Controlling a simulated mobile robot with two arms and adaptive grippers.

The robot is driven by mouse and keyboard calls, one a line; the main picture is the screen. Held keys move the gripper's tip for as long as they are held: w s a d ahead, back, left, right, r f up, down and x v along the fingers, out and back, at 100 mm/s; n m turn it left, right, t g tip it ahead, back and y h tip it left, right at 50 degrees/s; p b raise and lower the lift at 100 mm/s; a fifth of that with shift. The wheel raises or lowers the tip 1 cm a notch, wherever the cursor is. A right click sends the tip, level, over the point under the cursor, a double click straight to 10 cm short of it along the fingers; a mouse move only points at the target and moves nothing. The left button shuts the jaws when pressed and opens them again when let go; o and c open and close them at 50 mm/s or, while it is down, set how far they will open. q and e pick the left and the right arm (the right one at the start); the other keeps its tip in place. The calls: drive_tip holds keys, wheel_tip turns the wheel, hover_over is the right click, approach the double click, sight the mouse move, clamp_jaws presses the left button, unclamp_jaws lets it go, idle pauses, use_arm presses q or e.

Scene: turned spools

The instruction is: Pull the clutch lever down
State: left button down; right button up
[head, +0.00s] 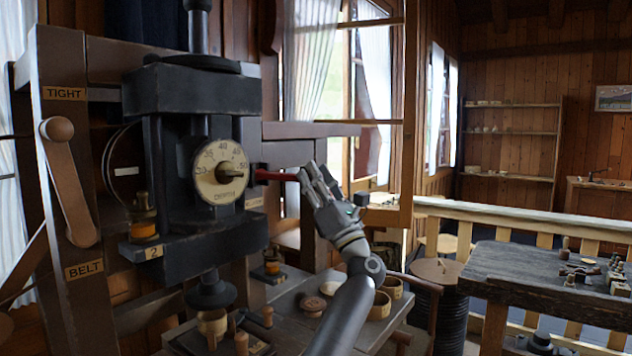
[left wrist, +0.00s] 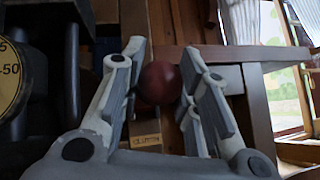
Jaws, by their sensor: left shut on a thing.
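A red lever (head: 276,176) sticks out to the right from the dark machine head, beside the depth dial. It lies about level. Its round dark-red knob (left wrist: 160,83) shows in the left wrist view between my fingers. My left gripper (head: 315,186) is shut on this knob at the lever's outer end; its fingers hide the knob in the head view. A small label (head: 253,203) sits below the lever; its print is too small to read. My right gripper is in neither view.
The dial (head: 221,172) faces forward on the machine. A wooden lever (head: 68,180) stands at the left, between signs reading TIGHT and BELT. Several small wooden bowls and pieces lie on the bench (head: 290,318) below. A dark worktable (head: 520,270) stands at the right.

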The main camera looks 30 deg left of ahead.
use_arm(q)
drive_tip(key=shift+f, duration=0.35)
drive_tip(key=c, duration=1.5)
unclamp_jaws()
drive_tip(key=o, duration=0.4)
drive_tip(key=shift+r, duration=0.1)
wheel_tip(320, 180, up, 10)
